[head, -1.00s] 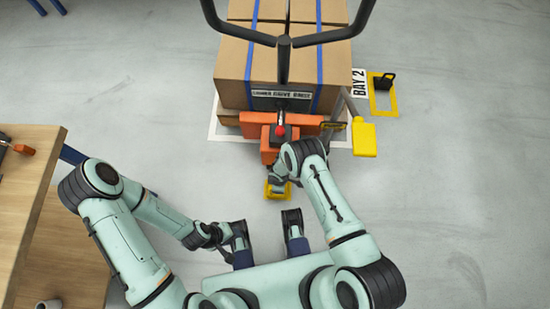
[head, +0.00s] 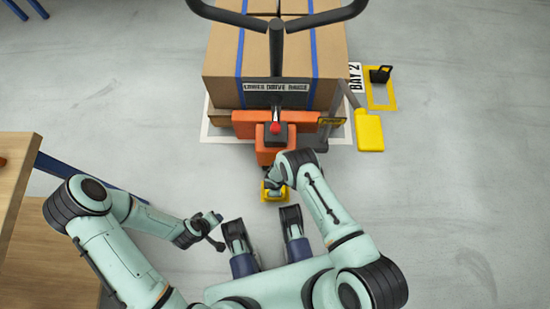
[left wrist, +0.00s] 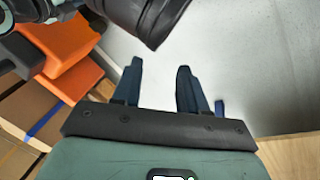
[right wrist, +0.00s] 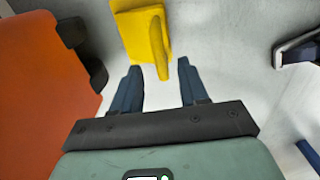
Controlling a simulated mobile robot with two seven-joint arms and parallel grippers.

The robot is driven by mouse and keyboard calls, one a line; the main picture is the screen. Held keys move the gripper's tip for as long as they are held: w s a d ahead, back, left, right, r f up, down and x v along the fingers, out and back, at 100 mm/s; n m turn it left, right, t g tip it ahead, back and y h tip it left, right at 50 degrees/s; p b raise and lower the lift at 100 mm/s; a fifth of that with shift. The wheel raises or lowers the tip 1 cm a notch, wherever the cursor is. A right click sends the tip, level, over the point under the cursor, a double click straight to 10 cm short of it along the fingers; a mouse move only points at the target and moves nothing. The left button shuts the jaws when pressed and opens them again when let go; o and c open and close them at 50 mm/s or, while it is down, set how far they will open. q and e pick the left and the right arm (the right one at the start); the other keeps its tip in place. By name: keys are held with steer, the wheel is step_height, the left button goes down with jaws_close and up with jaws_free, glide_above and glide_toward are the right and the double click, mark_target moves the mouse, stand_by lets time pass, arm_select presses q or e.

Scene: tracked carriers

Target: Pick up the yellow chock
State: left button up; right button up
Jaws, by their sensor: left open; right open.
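The yellow chock (head: 275,194) lies on the floor just in front of the orange pallet truck, partly hidden by my right arm in the head view. In the right wrist view the chock (right wrist: 126,22) shows a flat base and a raised bar that reaches down to between my fingertips. My right gripper (right wrist: 160,67) is open, its two fingers on either side of the bar's near end with gaps visible. Whether it touches is not clear. My left gripper (left wrist: 159,68) is open and empty, away to the left of the chock.
The orange pallet truck (head: 270,152) carries strapped cardboard boxes (head: 270,60), with its black handle above. A yellow flat piece (head: 369,132) stands right of it. A yellow frame (head: 380,100) with a black block is at Bay 2. A wooden table (head: 20,175) is left. Floor at right is clear.

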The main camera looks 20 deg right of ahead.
mark_target(282, 197)
step_height(282, 197, down, 3)
steer(key=shift+f+b, duration=0.1)
steer(key=shift+b, duration=0.65)
steer(key=shift+f+b, duration=0.5)
steer(key=shift+f, duration=0.3)
arm_select(q)
steer(key=f, duration=0.1)
steer(key=a+f, duration=0.1)
steer(key=f, duration=0.2)
steer(key=shift+s+a, duration=0.25)
steer(key=shift+s, duration=0.15)
arm_select(e)
jaws_close()
